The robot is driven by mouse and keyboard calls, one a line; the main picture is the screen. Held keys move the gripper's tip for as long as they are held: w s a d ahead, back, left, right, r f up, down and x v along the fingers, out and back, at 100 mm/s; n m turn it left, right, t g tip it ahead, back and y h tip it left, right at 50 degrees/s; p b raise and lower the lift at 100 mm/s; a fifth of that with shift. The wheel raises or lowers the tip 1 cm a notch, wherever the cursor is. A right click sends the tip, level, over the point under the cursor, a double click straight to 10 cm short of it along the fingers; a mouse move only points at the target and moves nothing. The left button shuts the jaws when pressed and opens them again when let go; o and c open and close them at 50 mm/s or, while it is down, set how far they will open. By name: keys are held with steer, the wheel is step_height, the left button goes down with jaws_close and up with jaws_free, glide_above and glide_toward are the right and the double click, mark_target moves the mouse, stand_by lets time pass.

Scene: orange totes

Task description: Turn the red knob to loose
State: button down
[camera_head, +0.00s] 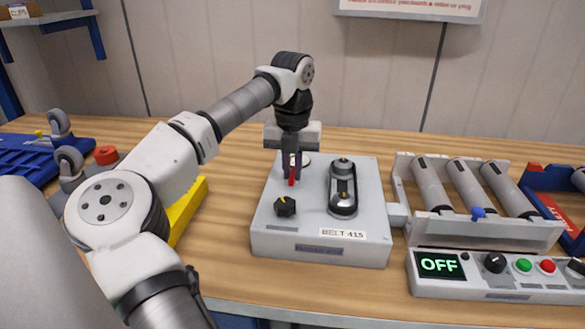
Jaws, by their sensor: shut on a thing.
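The red knob (291,176) is on top of a light grey box (318,244) in the middle of the bench. Only a narrow red strip of it shows, with a pale round dial partly visible behind it. My gripper (292,172) points down over the knob and is shut on it. The fingers hide most of the knob, and I cannot read any mark for loose.
A roller conveyor (468,230) joins the box on the right. In front of it, a control panel (500,287) shows OFF and has a black knob and green and red buttons. Left are a yellow object (188,210) behind my arm, a red cap (106,155) and a blue cart (30,160).

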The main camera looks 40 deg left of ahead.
mark_target(293, 173)
stand_by(0.4)
steer(key=c, duration=1.5)
jaws_free()
steer(key=shift+r, duration=0.15)
step_height(293, 173, up, 14)
steer(key=p, duration=1)
steer(key=shift+f+p, duration=0.25)
steer(key=shift+p, duration=0.1)
